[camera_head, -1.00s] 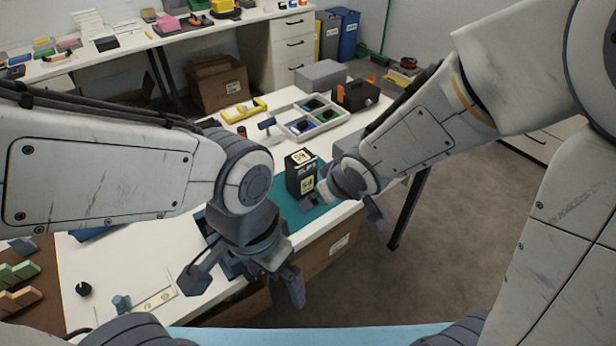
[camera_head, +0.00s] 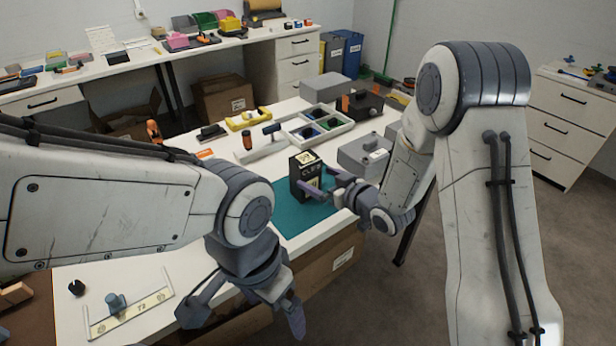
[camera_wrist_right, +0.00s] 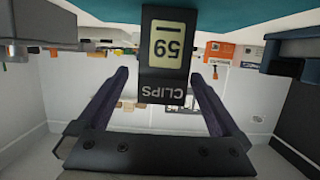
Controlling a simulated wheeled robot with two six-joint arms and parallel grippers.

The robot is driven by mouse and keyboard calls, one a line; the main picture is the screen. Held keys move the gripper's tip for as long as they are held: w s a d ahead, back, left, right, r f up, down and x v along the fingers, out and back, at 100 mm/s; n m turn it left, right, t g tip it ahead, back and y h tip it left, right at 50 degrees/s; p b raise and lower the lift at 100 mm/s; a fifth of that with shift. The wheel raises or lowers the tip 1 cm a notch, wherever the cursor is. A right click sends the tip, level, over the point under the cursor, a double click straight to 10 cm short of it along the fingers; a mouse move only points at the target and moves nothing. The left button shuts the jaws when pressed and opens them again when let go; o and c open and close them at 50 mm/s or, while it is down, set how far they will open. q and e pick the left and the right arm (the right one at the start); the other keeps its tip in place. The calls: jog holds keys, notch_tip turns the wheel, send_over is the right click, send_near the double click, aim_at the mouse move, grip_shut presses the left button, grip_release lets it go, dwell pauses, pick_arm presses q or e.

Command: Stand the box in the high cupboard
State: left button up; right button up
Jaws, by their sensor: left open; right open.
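A black box (camera_head: 303,170) with cream labels stands upright on the teal mat (camera_head: 290,218) near the table's front edge. My right gripper (camera_head: 322,182) is open at the box's right side, its fingers pointing at it. In the right wrist view the box (camera_wrist_right: 166,60), marked CLIPS and 59, appears upside down between the two spread fingers, with gaps at both sides. My left gripper (camera_head: 243,316) is open and empty in front of the table's edge, lower in the head view. The high cupboard is not identifiable in these views.
A white holder marked T2 (camera_head: 140,312) lies at the table's front left. Open floor (camera_head: 410,290) lies to the right.

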aim_at(307, 159)
jog(key=x, duration=0.5)
jog(key=shift+w+a+p, duration=0.2)
jog(key=shift+a+p, duration=0.15)
jog(key=shift+a, duration=0.05)
jog(key=c, duration=1.5)
jog(key=shift+c, duration=0.2)
jog(key=shift+r, duration=0.15)
notch_tip(307, 159, up, 4)
jog(key=shift+r, duration=0.25)
jog(key=s+d+r+m+t+h+p, duration=0.1)
jog(key=s+d+r+m+h+p, duration=0.1)
jog(key=d, duration=0.4)
jog(key=s+d+r+m+t+h+p, duration=0.1)
jog(key=s+d+m+h+p, duration=0.1)
jog(key=d, duration=0.3)
jog(key=s+d+r+m+h+p, duration=0.2)
jog(key=d+m+h+p, duration=0.1)
jog(key=d, duration=0.3)
jog(key=shift+s+d+r+t+h+p, duration=0.2)
jog(key=shift+d+r+t+h+p, duration=0.2)
jog(key=shift+h+p, duration=0.45)
